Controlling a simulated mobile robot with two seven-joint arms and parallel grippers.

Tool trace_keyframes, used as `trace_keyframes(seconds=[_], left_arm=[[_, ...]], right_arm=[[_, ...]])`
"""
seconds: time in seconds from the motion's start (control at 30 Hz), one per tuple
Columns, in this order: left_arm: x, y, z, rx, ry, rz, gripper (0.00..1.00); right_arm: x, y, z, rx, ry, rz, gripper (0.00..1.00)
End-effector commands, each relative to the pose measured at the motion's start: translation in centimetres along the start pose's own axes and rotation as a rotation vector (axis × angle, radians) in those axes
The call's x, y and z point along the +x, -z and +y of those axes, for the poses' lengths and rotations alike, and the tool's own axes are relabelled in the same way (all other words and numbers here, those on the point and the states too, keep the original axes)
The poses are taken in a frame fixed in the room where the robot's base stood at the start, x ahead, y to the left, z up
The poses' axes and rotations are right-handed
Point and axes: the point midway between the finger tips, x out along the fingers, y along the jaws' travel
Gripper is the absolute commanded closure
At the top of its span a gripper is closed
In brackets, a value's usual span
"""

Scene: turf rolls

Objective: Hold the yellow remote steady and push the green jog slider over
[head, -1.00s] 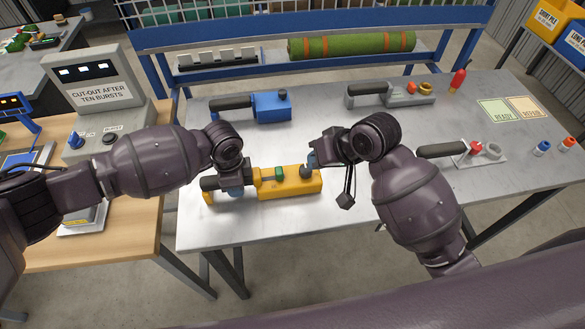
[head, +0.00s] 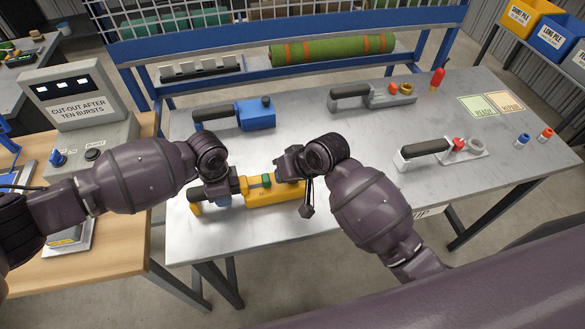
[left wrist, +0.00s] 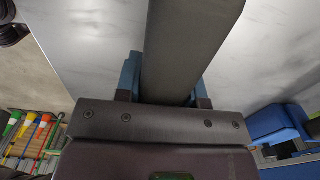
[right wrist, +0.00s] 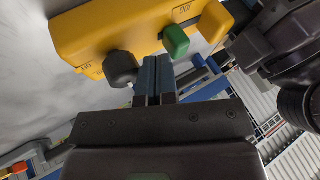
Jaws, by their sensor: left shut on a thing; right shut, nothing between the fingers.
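The yellow remote (head: 270,198) lies on the grey bench, its body partly under my right gripper. My left gripper (head: 222,198) is shut around its dark handle; the handle (left wrist: 188,40) passes between the blue fingers (left wrist: 165,85) in the left wrist view. The green jog slider (head: 266,181) sits on top of the remote and shows clearly in the right wrist view (right wrist: 176,41). My right gripper (right wrist: 158,62) is shut and empty, its fingertips between the slider and a dark round knob (right wrist: 121,68). I cannot tell whether they touch either.
A blue remote (head: 254,115), a grey remote (head: 385,98) and a white-based one (head: 455,152) lie farther back and right on the bench (head: 330,145). A control box (head: 75,92) stands left. A turf roll (head: 330,50) lies on the rear rack.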

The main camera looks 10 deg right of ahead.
Motion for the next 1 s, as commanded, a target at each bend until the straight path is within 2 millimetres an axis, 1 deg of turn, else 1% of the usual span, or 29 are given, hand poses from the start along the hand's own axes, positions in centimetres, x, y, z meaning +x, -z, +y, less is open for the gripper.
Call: trace_keyframes(seconds=[0.1, 0.2, 0.6, 0.67, 0.87, 1.0], left_arm=[[0.2, -0.3, 0.0, -0.003, -0.001, -0.006, 1.00], [0.2, -0.3, 0.0, -0.003, -0.001, -0.006, 1.00], [0.2, -0.2, 0.0, -0.003, -0.002, -0.006, 1.00], [0.2, -0.2, 0.0, -0.003, -0.002, -0.006, 1.00], [0.2, -0.2, 0.0, -0.002, -0.002, -0.006, 1.00], [0.2, -0.2, 0.1, -0.002, -0.002, -0.005, 1.00]], right_arm=[[1.1, 0.0, 0.0, 0.001, 0.001, 0.000, 1.00], [1.6, 0.0, 0.0, 0.001, 0.000, -0.001, 1.00], [1.9, 0.0, 0.0, 0.000, 0.000, 0.001, 1.00], [2.0, 0.0, -0.3, 0.000, 0.001, 0.001, 1.00], [3.2, 0.1, -2.6, -0.001, 0.002, 0.001, 1.00], [3.3, 0.0, -2.7, 0.000, 0.001, 0.001, 1.00]])
